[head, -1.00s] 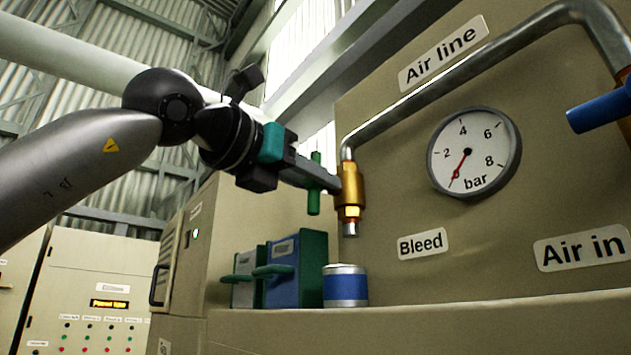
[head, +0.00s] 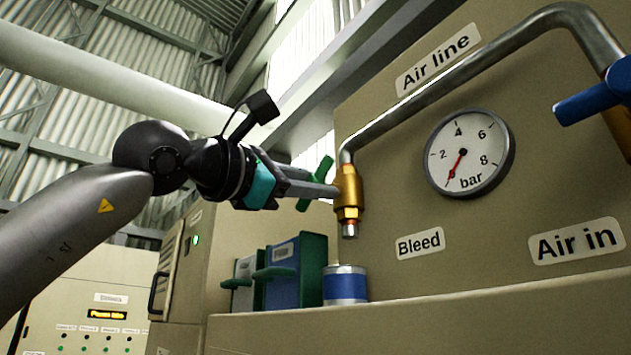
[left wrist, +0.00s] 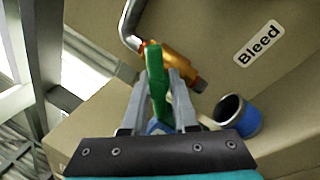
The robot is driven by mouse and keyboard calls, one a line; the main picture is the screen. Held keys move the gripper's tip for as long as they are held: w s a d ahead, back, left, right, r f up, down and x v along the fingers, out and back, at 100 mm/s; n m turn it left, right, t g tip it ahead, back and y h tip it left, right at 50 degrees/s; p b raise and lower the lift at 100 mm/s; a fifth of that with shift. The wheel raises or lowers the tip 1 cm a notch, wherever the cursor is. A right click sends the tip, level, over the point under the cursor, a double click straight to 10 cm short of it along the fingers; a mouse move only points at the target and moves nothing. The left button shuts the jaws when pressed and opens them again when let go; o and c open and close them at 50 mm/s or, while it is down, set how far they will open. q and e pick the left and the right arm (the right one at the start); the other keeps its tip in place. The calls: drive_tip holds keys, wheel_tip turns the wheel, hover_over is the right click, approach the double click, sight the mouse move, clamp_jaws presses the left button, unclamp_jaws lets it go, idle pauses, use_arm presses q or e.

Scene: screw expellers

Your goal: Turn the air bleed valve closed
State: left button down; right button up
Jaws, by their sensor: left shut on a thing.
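The brass bleed valve (head: 349,192) hangs at the lower left end of the grey pipe, its short outlet pointing down. Its green handle (head: 325,168) is tilted, its upper end leaning right in the head view. My left gripper (head: 316,188) reaches in from the left and is shut on the handle. In the left wrist view, the green handle (left wrist: 155,75) stands between the two fingers of my left gripper (left wrist: 158,100), with the brass valve (left wrist: 181,62) behind it. The fingers hide part of the handle. My right gripper is not in view.
A blue and silver can (head: 345,285) stands on the ledge (head: 450,310) below the outlet. Green and blue cases (head: 296,268) are left of it. The gauge (head: 468,153) needle points low, near its bottom left. A blue lever (head: 592,100) is at far right.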

use_arm(q)
drive_tip(key=m+h+p, duration=0.1)
drive_tip(key=m, duration=0.2)
drive_tip(key=shift+r+m, duration=0.15)
drive_tip(key=shift+m, duration=0.15)
drive_tip(key=shift+a+m+g+h+p, duration=0.1)
drive_tip(key=shift+m+g+h+p, duration=0.35)
drive_tip(key=shift+m+p, duration=0.65)
drive_tip(key=shift+m+g+h+p, duration=0.35)
drive_tip(key=shift+m+g+p, duration=0.15)
drive_tip(key=shift+m, duration=1.2)
drive_tip(key=c, duration=0.7)
unclamp_jaws()
drive_tip(key=shift+f, duration=0.2)
drive_tip(key=b+v, duration=0.4)
drive_tip(key=v, duration=1.1)
drive_tip(key=shift+b, duration=0.35)
drive_tip(key=shift+a, duration=0.1)
